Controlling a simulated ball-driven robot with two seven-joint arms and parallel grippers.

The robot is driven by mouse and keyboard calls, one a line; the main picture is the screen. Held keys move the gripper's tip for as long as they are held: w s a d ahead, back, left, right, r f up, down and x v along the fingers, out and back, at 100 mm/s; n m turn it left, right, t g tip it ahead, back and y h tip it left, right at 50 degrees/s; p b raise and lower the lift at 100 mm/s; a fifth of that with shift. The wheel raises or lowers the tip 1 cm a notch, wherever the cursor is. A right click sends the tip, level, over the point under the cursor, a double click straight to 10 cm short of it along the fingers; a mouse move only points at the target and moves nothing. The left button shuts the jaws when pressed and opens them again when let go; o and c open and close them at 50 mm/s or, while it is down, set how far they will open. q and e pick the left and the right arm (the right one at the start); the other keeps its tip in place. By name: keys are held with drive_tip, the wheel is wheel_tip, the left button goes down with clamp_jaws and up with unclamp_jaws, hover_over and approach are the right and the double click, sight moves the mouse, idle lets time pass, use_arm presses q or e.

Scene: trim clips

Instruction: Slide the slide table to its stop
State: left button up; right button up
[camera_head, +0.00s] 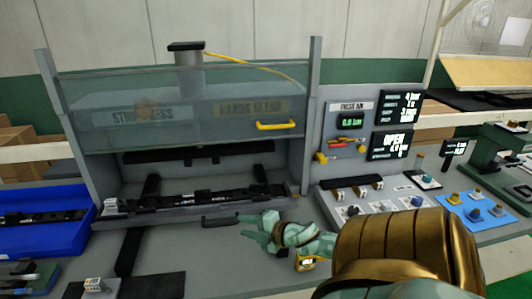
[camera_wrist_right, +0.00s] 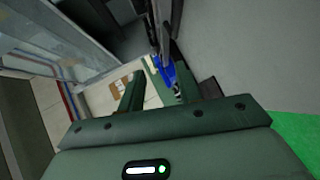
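The slide table (camera_head: 182,212) is a grey plate at the foot of the press, carrying a long black trim part (camera_head: 190,197). A dark bar handle (camera_head: 220,222) is on its front edge. My right gripper (camera_head: 247,228), pale green, is just right of the handle with its fingers pointing left. The fingers look apart, and no held object shows between them. In the wrist view the two fingers of my right gripper (camera_wrist_right: 158,85) stand apart, with dark structure beyond. Whether a fingertip touches the handle cannot be told. My left gripper is not in view.
A clear guard with a yellow handle (camera_head: 276,125) is raised over the press opening. A blue bin (camera_head: 40,235) stands at left. Grey bench is free before the handle.

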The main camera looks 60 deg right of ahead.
drive_tip(key=s+p, duration=0.2)
drive_tip(key=s, duration=0.4)
drive_tip(key=shift+s+a+r, duration=0.2)
drive_tip(key=shift+r, duration=0.25)
